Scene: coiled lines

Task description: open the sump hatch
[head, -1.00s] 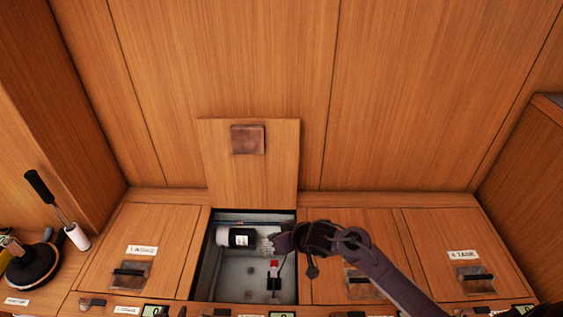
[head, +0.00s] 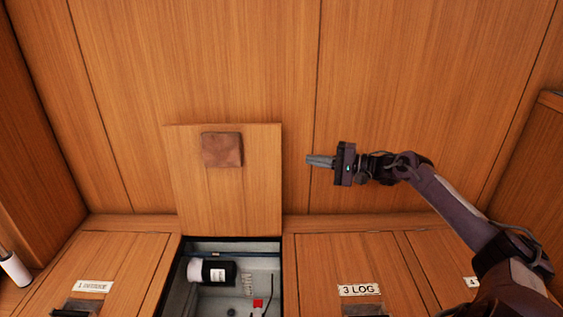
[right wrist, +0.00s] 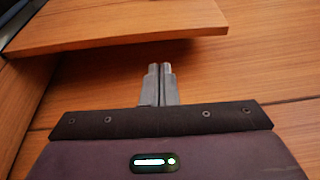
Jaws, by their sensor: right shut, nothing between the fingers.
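An open hatch lid (head: 240,205) stands upright against the panelled wall, with a brown square patch (head: 222,150) on it. Below it is an open grey compartment (head: 217,300) between the lids labelled 1 and 3 LOG. No label for the open hatch shows. My right gripper (head: 309,161) is shut and empty, a little to the right of the raised lid and apart from it. In the right wrist view its fingertips (right wrist: 159,70) are together, below a wooden board edge (right wrist: 120,28) that looks like the lid. My left gripper is not in view.
The compartment holds a white bottle with a black label (head: 212,271) and a small red item (head: 257,303). Closed lid 1 (head: 110,255) and closed lid 3 (head: 335,260) flank it. A white cylinder (head: 15,268) stands at far left.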

